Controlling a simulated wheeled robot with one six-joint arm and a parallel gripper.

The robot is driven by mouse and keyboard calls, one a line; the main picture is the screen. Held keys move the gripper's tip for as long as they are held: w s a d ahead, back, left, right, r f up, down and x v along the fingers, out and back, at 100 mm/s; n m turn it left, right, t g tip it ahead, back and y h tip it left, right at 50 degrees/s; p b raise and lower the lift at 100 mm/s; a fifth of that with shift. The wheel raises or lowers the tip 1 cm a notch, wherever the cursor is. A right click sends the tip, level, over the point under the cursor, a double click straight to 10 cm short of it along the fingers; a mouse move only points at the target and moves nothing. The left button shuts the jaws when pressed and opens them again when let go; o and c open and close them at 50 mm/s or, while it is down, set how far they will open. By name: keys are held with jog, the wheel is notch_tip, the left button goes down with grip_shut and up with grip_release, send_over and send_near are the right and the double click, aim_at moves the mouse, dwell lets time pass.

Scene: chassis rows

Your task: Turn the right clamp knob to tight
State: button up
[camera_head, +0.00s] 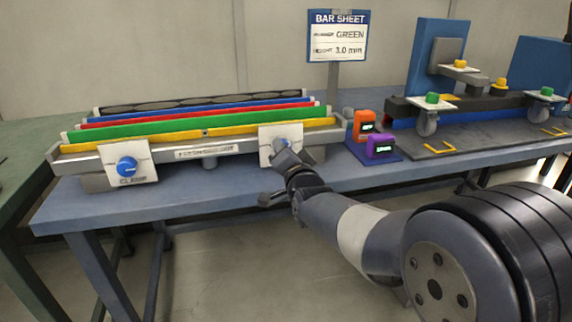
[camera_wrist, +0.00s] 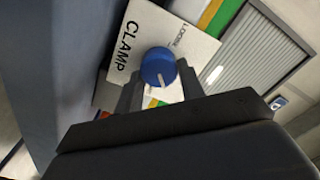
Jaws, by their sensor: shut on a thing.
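The right clamp knob is blue and round, on a white plate at the right end of the bar rack; in the head view it is mostly hidden behind my gripper (camera_head: 284,151). In the wrist view the knob (camera_wrist: 157,66) shows clearly, with a white pointer mark on its lower part. The white clamp plate (camera_wrist: 137,42) reads CLAMP, with a small label that looks like LOOSE near the knob. My gripper (camera_wrist: 160,86) is shut on the knob, one finger on each side. The tight label is not visible.
The left clamp knob (camera_head: 127,166) sits on its own plate. Colored bars, among them a green bar (camera_head: 200,129), lie in the rack. An orange device (camera_head: 364,125) and a purple device (camera_head: 381,146) stand right of the rack. A bar sheet sign (camera_head: 338,35) stands behind.

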jog(key=m+b, duration=0.5)
jog(key=shift+f, duration=0.3)
jog(key=shift+r+m+b, duration=0.1)
jog(key=shift+m+b, duration=1.05)
jog(key=shift+m, duration=0.15)
jog(key=shift+r, duration=0.1)
jog(key=o, duration=1)
jog(key=shift+s, duration=0.1)
jog(key=p+v, duration=0.1)
jog(key=v, duration=0.9)
jog(key=shift+s+d, duration=0.15)
jog(key=shift+s, duration=0.15)
